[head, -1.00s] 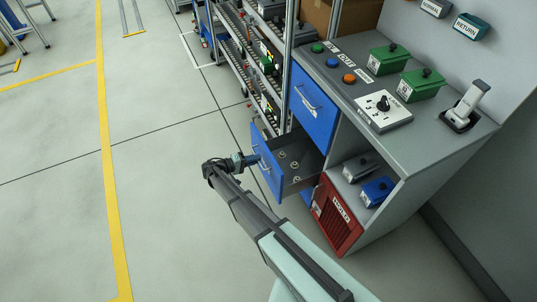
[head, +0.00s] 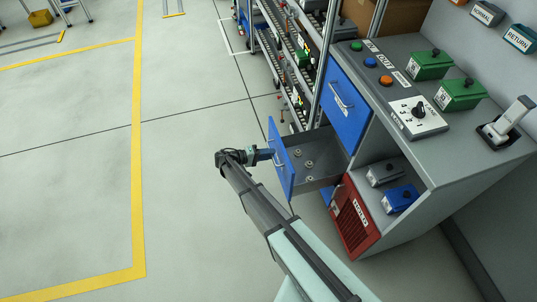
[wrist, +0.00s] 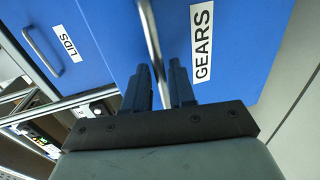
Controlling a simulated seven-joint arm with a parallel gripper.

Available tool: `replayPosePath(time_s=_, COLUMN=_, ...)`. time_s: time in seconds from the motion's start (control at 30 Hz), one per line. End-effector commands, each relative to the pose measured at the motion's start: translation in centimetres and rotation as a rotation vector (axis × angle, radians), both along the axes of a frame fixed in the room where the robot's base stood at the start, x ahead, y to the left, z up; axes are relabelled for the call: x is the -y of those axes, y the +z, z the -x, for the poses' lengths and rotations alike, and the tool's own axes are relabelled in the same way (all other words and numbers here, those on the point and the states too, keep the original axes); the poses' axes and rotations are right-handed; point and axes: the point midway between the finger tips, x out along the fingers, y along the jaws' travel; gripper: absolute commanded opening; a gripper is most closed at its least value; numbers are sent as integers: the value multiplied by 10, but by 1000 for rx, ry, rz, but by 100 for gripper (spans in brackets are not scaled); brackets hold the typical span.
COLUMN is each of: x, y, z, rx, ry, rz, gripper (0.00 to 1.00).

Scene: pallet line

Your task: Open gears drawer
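The gears drawer (head: 281,165) is the lower blue drawer of the grey cabinet, and it stands well pulled out. In the head view my gripper (head: 268,154) reaches the drawer front from the left; the handle is mostly hidden there.
The closed blue upper drawer (head: 346,108), labelled "LIDS" in the wrist view, sits above. A roller rack (head: 290,60) stands behind.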

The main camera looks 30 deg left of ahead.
Motion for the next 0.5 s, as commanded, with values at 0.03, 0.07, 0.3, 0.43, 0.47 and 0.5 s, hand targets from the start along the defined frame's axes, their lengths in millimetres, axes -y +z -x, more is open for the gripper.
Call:
replayPosePath(time_s=0.03, x=0, y=0, z=0, rx=0, ry=0, rz=0, gripper=30)
replayPosePath(time_s=0.07, x=0, y=0, z=0, rx=0, ry=0, rz=0, gripper=33)
replayPosePath(time_s=0.3, x=0, y=0, z=0, rx=0, ry=0, rz=0, gripper=37)
replayPosePath(time_s=0.43, x=-3, y=0, z=2, rx=0, ry=0, rz=0, gripper=37)
replayPosePath(time_s=0.47, x=-4, y=1, z=4, rx=0, ry=0, rz=0, gripper=37)
replayPosePath(time_s=0.5, x=-7, y=2, z=6, rx=0, ry=1, rz=0, gripper=37)
